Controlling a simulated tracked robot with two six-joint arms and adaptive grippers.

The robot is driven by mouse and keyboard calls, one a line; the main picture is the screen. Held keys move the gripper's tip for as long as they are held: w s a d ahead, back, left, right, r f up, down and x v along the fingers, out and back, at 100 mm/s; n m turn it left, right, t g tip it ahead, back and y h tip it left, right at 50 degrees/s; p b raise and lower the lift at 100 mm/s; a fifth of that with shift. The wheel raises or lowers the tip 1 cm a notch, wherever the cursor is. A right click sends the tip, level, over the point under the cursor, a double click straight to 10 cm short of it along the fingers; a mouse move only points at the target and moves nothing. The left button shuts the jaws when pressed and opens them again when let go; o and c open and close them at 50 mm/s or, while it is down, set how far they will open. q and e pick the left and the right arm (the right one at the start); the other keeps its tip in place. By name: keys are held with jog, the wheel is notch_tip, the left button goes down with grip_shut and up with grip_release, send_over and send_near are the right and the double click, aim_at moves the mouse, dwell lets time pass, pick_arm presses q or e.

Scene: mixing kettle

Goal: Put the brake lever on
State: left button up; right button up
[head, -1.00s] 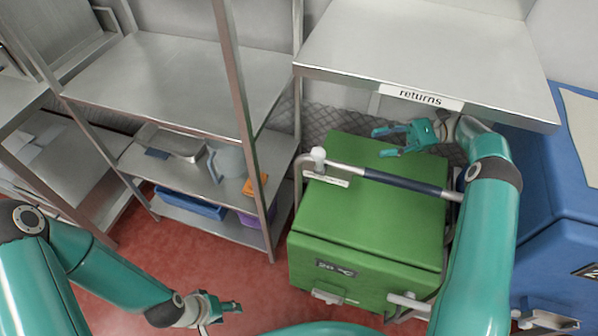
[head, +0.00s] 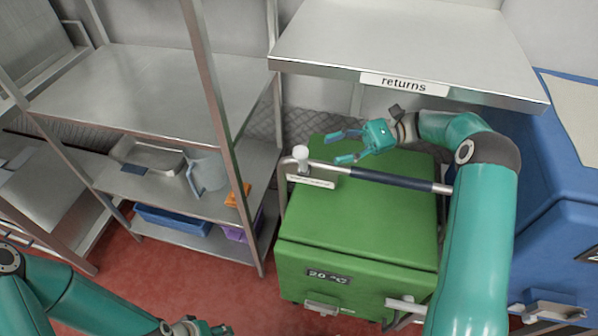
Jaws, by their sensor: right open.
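A green trolley box (head: 355,225) stands on the floor, with a push bar (head: 400,181) with a dark blue grip across its top. A white-knobbed lever (head: 300,156) stands upright at the left end of the bar, by a small white label (head: 310,181) too small to read. I take it for the brake lever. My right gripper (head: 338,148) is open and empty above the back of the box. Its fingers point left at the knob, a short gap away. My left gripper (head: 222,329) is at the bottom edge, partly cut off; its jaws are unclear.
A steel shelf marked "returns" (head: 405,84) overhangs the back of the box, close above my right wrist. A steel rack (head: 130,100) with a jug (head: 208,170) and bins stands left. A blue box (head: 560,220) stands right. Red floor (head: 180,280) is clear in front of the rack.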

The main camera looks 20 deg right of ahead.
aim_at(303, 168)
jog(key=a, duration=0.8)
jog(key=shift+s+a+b, duration=0.15)
jog(key=shift+b, duration=0.15)
jog(key=shift+a, duration=0.25)
jog(key=shift+r, duration=0.1)
jog(key=shift+s+a, duration=0.1)
